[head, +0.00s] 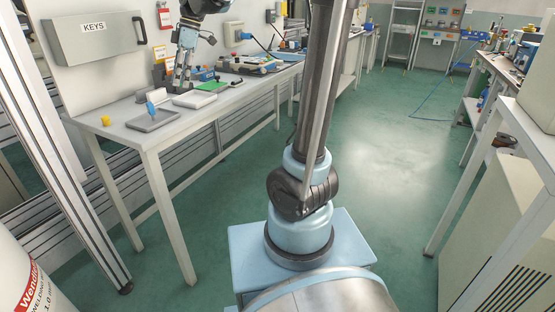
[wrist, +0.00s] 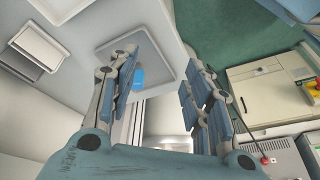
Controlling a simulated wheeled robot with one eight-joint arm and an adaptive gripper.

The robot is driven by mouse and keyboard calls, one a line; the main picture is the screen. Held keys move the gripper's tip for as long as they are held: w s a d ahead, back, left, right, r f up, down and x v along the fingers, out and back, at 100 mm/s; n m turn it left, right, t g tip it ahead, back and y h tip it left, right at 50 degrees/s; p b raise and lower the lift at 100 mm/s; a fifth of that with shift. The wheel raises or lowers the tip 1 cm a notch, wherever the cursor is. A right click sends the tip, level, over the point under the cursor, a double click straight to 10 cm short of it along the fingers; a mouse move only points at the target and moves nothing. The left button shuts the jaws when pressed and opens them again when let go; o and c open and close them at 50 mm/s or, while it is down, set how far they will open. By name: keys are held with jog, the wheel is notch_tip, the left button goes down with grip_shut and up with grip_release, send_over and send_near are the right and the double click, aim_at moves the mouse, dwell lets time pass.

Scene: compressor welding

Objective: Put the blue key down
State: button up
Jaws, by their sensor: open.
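The blue key (head: 151,108) is in the grey tray (head: 150,125) near the left end of the white table. It appears to stand up from the tray. In the wrist view the blue key (wrist: 138,77) shows against the pale tray (wrist: 172,72), beyond my left finger and close to its edge. My gripper (head: 181,88) is above the table, to the right of the key and apart from it in the head view. In the wrist view my gripper (wrist: 165,62) has its fingers spread, with nothing held between them.
A yellow object (head: 106,120) stands left of the grey tray. A white tray (head: 195,100) and a green item (head: 213,87) lie to its right, with equipment farther back. The KEYS cabinet (head: 95,38) hangs on the wall behind.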

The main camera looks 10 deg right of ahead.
jog(key=s+d+f+m+t+h, duration=0.1)
jog(key=s+d+f+m, duration=0.9)
jog(key=d, duration=0.4)
jog(key=s+d+f+m+t+h, duration=0.2)
jog(key=s+d+f+m, duration=0.7)
jog(key=s+d+f, duration=0.4)
jog(key=shift+d+f+m+h, duration=0.3)
jog(key=shift+d+f+m, duration=0.1)
jog(key=shift+d, duration=0.65)
jog(key=shift+c, duration=0.5)
